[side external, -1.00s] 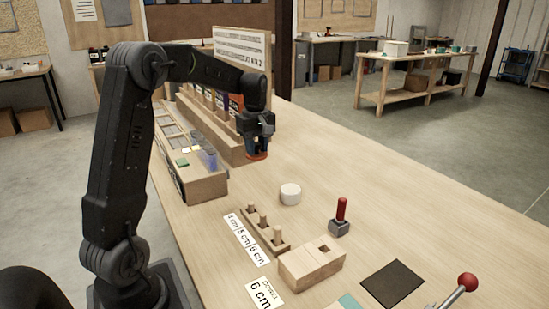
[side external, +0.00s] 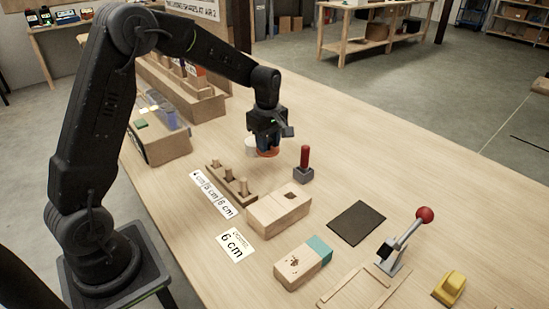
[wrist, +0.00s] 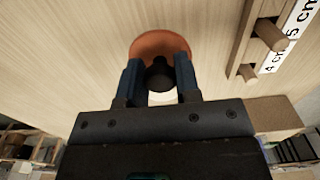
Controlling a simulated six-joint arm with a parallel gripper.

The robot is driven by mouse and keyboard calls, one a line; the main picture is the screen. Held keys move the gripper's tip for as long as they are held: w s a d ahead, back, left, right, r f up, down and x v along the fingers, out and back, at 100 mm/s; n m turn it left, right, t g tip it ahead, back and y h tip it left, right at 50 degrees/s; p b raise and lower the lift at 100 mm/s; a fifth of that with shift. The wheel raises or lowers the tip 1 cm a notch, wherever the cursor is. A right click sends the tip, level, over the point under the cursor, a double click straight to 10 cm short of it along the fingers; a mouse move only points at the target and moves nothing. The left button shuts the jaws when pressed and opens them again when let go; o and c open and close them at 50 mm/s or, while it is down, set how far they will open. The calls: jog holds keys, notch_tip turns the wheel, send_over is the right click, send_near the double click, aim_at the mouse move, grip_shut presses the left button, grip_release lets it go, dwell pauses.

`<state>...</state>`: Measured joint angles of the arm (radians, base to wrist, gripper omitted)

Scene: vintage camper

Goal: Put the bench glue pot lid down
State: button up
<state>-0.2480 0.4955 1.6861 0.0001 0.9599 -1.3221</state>
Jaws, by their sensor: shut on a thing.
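My gripper (side external: 268,146) is shut on the orange lid (side external: 268,154) and holds it low over the table. In the wrist view, the round orange lid (wrist: 158,43) has a dark knob (wrist: 160,74) between my blue fingers. The white glue pot (side external: 251,147) stands on the table just to the left of the lid, partly hidden by my gripper. In the wrist view, a pale patch shows below the lid between the fingers. I cannot tell whether the lid touches the table.
A peg rack (side external: 228,182) with several dowels and a wooden block (side external: 278,208) stand in front of the gripper. A red-handled tool (side external: 304,163) stands to the right. A dark mat (side external: 357,221) and a red-knobbed lever (side external: 405,240) are nearer.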

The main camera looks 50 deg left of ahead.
aim_at(275, 150)
jog(key=shift+w+d+f, duration=0.6)
jog(key=shift+d+f, duration=0.1)
jog(key=shift+d, duration=0.1)
jog(key=shift+f, duration=1.9)
jog(key=shift+f, duration=0.15)
jog(key=o, duration=0.9)
